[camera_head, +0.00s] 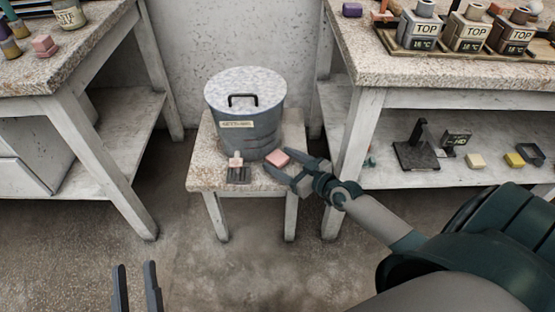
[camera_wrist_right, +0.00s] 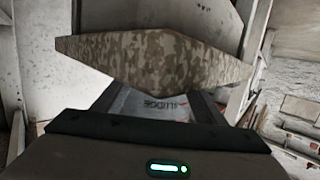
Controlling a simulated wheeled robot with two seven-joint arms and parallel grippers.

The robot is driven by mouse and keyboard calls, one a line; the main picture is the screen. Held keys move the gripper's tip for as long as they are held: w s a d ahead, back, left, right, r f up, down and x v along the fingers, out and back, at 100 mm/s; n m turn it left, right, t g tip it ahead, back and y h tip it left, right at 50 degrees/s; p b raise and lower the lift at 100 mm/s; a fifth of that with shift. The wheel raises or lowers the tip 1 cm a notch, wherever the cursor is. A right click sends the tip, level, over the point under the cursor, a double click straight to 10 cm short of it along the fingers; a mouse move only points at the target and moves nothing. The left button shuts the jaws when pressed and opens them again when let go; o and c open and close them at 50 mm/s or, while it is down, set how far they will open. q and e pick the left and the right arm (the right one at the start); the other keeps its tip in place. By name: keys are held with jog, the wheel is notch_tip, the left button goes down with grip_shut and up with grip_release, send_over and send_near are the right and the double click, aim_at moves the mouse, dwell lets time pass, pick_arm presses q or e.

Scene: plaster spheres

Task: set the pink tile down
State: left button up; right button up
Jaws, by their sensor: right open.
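A pink tile (camera_head: 279,158) is at the small stool's right side, beside the grey lidded bin. My right gripper (camera_head: 279,163) is open, its two fingers spread around or beside the tile. Whether the tile touches the stool top (camera_head: 205,165) or either finger is unclear. The right wrist view does not clearly show the tile; a mottled brown shape and a label reading "SLUDGE" fill its middle. My left gripper (camera_head: 137,288) is low at the bottom left, its fingers apart and empty, far from the tile.
The grey bin (camera_head: 245,110) takes up most of the stool top. A small pinkish block (camera_head: 236,159) stands by a dark ridged piece (camera_head: 238,175) at the stool's front. Other pink blocks (camera_head: 44,46) lie on the left table. The right table's leg (camera_head: 350,150) stands close to my right gripper.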

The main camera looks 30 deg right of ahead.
jog(key=c, duration=1.3)
jog(key=shift+o, duration=0.2)
jog(key=shift+r, duration=0.1)
